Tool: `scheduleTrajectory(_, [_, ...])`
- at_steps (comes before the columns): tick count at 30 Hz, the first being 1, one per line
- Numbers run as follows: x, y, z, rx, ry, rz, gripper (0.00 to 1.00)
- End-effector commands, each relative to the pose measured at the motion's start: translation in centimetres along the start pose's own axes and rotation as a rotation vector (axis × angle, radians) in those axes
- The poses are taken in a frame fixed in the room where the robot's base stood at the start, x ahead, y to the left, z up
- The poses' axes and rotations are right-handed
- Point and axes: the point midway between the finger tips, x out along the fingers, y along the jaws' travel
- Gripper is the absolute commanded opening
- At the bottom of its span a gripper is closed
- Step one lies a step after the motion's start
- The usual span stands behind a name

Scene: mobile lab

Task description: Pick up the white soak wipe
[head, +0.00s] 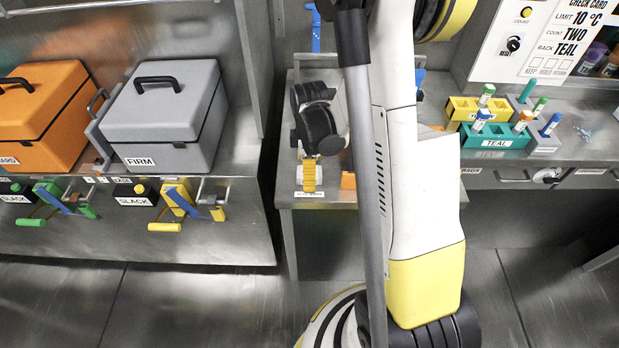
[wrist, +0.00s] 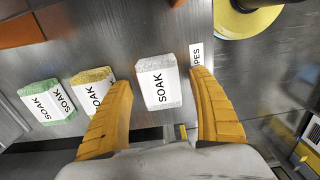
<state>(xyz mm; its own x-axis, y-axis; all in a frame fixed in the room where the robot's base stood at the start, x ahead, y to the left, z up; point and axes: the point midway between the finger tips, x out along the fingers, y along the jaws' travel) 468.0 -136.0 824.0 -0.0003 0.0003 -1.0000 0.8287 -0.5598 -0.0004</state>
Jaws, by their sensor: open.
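The white soak wipe (wrist: 158,82) is a pale block with a white SOAK label. A yellow soak wipe (wrist: 91,84) is partly behind the left finger, and a green one (wrist: 49,102) lies farther left. In the head view my gripper (head: 309,186) points down over the middle counter; I cannot make out the white wipe there.
A label ending in PES (wrist: 195,55) is beside the right finger. An orange item (wrist: 20,32) is at the upper left of the wrist view. In the head view, a grey FIRM case (head: 165,115) stands left and a teal rack (head: 497,137) right of my arm.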

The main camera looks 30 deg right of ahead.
Motion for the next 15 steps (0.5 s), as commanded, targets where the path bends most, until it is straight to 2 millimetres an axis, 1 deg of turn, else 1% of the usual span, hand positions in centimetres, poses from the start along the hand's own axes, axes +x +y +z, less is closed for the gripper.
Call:
scheduleTrajectory(3, [-0.15, -0.01, 0.01, 0.0, 0.0, 0.0, 0.7])
scheduleTrajectory(4, [-0.16, -0.01, 0.01, 0.0, 0.0, 0.0, 0.68])
scheduleTrajectory(5, [-0.17, -0.01, 0.01, 0.0, 0.0, 0.0, 0.59])
scheduleTrajectory(6, [-0.17, -0.01, 0.01, 0.0, 0.0, 0.0, 0.47])
scheduleTrajectory(8, [-0.17, -0.01, 0.01, 0.0, 0.0, 0.0, 0.29])
scheduleTrajectory(9, [-0.17, -0.01, 0.01, 0.0, 0.0, 0.0, 0.23])
scheduleTrajectory(15, [-0.17, -0.02, 0.02, 0.0, 0.0, 0.0, 0.23])
